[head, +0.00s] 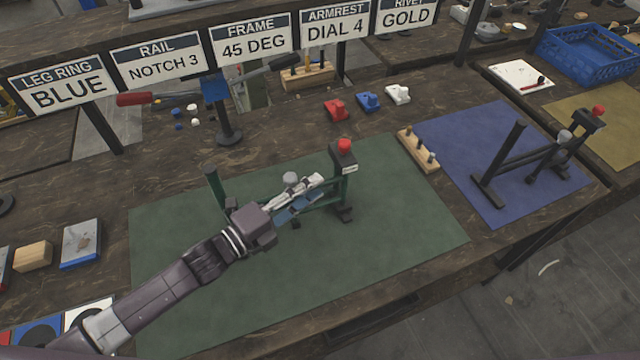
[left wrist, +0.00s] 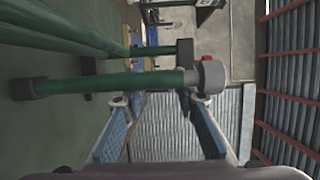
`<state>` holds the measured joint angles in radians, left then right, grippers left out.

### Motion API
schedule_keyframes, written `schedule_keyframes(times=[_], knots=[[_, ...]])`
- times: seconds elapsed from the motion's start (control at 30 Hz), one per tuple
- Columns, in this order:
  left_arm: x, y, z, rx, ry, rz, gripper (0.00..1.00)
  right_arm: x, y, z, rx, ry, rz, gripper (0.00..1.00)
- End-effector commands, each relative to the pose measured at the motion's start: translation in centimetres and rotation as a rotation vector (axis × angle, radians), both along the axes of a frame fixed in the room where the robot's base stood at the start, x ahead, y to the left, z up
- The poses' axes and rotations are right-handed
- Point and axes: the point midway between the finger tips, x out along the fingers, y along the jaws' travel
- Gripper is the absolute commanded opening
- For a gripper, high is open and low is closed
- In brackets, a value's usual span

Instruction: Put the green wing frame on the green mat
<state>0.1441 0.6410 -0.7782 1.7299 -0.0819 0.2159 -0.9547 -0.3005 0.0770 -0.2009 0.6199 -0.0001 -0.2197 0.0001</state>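The green wing frame (head: 342,186) stands upright over the green mat (head: 400,240) and appears to rest on it. It has green posts, a red knob on top and a dark foot on the mat. My left gripper (head: 312,190) is in front of the frame and hides part of its middle. In the left wrist view, the gripper (left wrist: 162,130) has its blue-padded fingers apart with nothing between them. The frame's green bar (left wrist: 110,84) with a grey end cap lies just beyond the fingertips. Contact cannot be told. My right gripper is not in view.
A blue mat (head: 465,135) with a black frame (head: 500,165) lies to the right, beside a wooden block with pegs (head: 418,152). Red, blue and white small parts (head: 368,101) stand behind the green mat. A sign row (head: 250,40) spans the back. The mat's front is clear.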

Motion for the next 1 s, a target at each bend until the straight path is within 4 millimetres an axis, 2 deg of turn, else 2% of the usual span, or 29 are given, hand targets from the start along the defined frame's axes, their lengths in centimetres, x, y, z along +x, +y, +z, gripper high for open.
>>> schedule_keyframes(times=[0.03,0.2,0.4,0.6,1.0], knots=[[-0.9,1.2,-0.5,0.005,0.004,0.003,0.27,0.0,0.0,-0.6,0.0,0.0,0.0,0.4],[-3.3,3.9,-0.5,0.003,0.004,0.003,0.27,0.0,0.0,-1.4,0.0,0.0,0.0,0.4],[-5.1,5.9,-0.2,0.001,0.003,0.002,0.27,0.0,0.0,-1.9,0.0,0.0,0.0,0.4],[-5.8,6.7,0.0,0.001,0.001,0.001,0.27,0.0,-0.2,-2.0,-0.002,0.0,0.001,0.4],[-5.8,6.7,0.1,0.0,0.0,0.001,0.27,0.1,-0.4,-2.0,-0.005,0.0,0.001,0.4]])
